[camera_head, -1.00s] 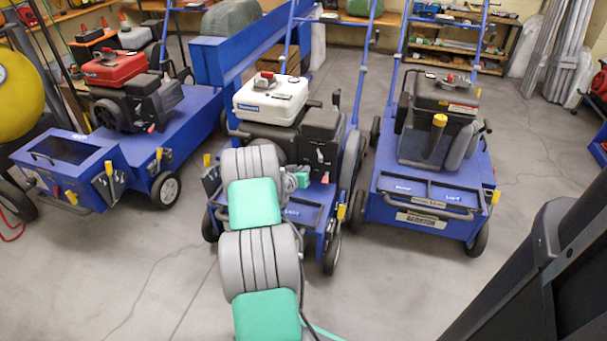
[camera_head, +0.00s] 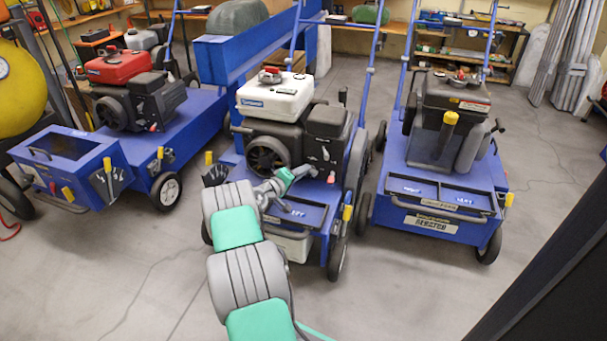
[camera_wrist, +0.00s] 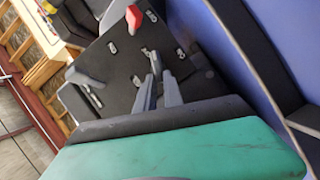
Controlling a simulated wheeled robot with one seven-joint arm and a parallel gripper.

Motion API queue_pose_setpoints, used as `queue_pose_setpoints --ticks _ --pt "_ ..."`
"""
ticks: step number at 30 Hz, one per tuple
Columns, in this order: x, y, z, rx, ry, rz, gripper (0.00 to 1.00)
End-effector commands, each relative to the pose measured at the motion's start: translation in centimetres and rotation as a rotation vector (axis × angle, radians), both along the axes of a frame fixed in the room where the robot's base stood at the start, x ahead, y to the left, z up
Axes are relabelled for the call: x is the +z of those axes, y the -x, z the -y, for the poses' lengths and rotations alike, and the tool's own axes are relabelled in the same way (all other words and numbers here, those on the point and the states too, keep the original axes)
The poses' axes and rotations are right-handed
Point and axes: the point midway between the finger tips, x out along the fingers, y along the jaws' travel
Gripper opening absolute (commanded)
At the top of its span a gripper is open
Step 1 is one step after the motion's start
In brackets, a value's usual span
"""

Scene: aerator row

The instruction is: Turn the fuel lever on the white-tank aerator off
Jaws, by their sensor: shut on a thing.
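The white-tank aerator stands in the middle of the head view, with its white tank (camera_head: 274,96) above a black engine (camera_head: 268,155). My gripper (camera_head: 312,170) reaches the engine's lower front from the left. In the wrist view my gripper's two grey fingers (camera_wrist: 153,62) are close together against the black panel (camera_wrist: 115,60). They are shut on a small part there, apparently the fuel lever, which is mostly hidden between them. A red-tipped control (camera_wrist: 133,18) and a separate grey lever (camera_wrist: 90,86) sit apart from the fingertips.
A red-tank aerator (camera_head: 114,68) stands to the left and a black-tank aerator (camera_head: 455,92) to the right. A blue beam (camera_head: 240,52) lies behind. Shelves (camera_head: 460,55) line the back wall. Bare floor (camera_head: 130,260) is free in front.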

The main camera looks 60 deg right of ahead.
Motion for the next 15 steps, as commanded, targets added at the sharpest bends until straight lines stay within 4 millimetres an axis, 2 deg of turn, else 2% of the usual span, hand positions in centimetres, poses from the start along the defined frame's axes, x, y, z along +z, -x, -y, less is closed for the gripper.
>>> queue_pose_setpoints --ticks 6,15 --pt "-0.66 -0.16 -0.08 0.001 0.028 -0.185 0.0" --pt "-1.05 -0.18 -0.06 0.001 0.055 -0.36 0.0"
